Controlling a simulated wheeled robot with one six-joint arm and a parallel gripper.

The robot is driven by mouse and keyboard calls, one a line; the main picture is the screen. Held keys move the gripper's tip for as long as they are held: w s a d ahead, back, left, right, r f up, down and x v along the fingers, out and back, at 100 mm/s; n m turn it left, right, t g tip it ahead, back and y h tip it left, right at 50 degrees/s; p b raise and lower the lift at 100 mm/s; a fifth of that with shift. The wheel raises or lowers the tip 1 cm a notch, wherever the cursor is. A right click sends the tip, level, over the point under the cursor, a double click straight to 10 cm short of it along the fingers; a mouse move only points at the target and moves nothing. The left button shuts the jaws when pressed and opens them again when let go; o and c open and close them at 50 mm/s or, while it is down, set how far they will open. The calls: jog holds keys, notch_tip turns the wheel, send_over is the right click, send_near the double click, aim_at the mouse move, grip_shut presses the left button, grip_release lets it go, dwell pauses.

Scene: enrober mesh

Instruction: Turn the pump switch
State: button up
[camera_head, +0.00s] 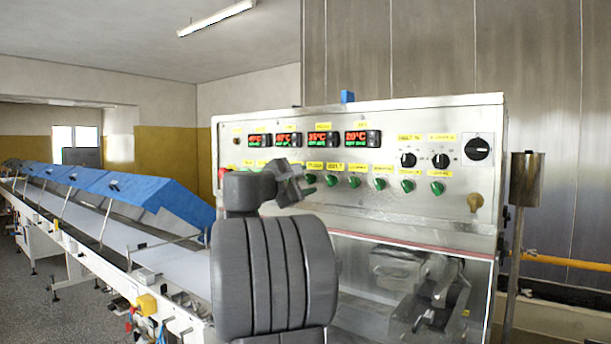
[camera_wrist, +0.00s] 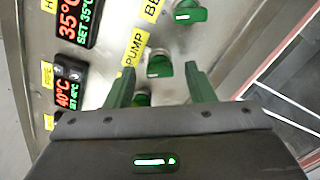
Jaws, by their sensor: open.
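The pump switch (camera_wrist: 160,66) is a green knob beside the yellow PUMP label (camera_wrist: 135,46) in the wrist view. My gripper (camera_wrist: 158,70) is open, its two dark green fingers on either side of the switch. I cannot tell whether they touch it. The switch handle lies about level in this view. In the head view my gripper (camera_head: 300,184) is in front of the control panel (camera_head: 240,190), at the left part of the green switch row. The green knob at its right edge (camera_head: 310,179) appears to be the pump switch.
A neighbouring green switch (camera_wrist: 188,13) is at the top of the wrist view. Another switch (camera_wrist: 142,99) is partly hidden behind my gripper. Red and green temperature displays (camera_head: 323,139) sit above the row. A blue-covered conveyor (camera_head: 120,190) runs off to the left.

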jog(key=shift+w+d, duration=0.35)
jog(key=shift+w, duration=0.05)
jog(key=c, duration=1)
